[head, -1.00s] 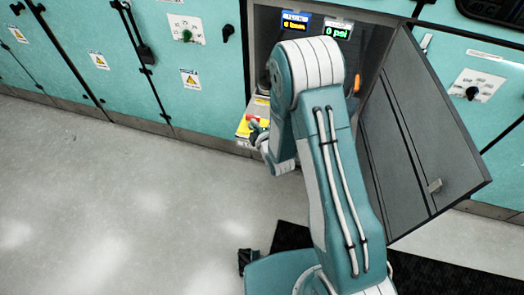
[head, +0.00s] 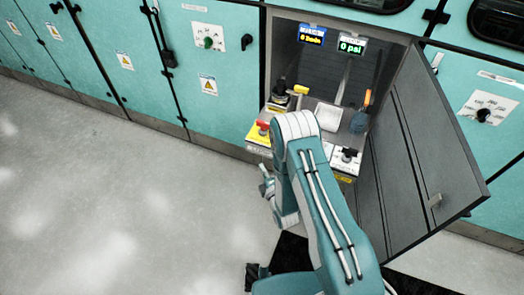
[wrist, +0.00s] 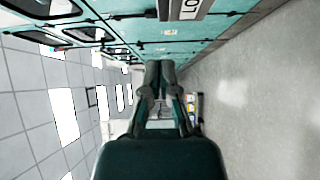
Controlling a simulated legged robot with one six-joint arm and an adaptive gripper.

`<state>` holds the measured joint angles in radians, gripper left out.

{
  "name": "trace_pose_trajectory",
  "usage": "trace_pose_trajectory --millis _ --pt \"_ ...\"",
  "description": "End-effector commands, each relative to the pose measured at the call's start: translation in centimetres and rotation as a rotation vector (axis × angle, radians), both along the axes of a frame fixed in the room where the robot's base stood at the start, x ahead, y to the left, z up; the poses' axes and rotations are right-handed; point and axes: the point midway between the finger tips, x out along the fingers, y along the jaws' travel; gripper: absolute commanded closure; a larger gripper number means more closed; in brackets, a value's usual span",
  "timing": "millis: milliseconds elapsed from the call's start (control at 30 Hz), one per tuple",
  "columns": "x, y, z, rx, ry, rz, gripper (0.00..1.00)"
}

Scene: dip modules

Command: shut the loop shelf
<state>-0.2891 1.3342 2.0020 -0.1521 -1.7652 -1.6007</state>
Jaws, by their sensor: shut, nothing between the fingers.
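The loop shelf (head: 258,150) appears to be the grey pull-out shelf in the open cabinet bay. It sticks out past the cabinet front, and my arm hides part of its front. It carries a red-and-yellow control, a black valve with a yellow handle and a white pad. My gripper (head: 266,186) is in front of the shelf's left front corner, lower in the picture and apart from it. In the wrist view my gripper (wrist: 160,66) has its fingers together with nothing between them. A grey edge with a white plate (wrist: 190,8) reading partly "LO" shows above the fingers.
A grey cabinet door (head: 420,150) hangs open to the right of the bay. Two small displays (head: 350,46) hang at the top of the bay. Teal cabinets (head: 100,65) line the wall at left. The floor (head: 120,210) at left is clear.

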Motion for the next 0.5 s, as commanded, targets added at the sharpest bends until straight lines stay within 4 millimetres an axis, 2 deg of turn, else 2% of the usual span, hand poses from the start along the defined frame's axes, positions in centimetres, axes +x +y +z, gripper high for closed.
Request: trace_pose_trajectory --millis 267,500 --pt "4.8 2.2 0.1 0.001 -0.003 -0.001 1.00" --pt "7.7 0.9 0.0 0.000 0.001 -0.003 1.00"
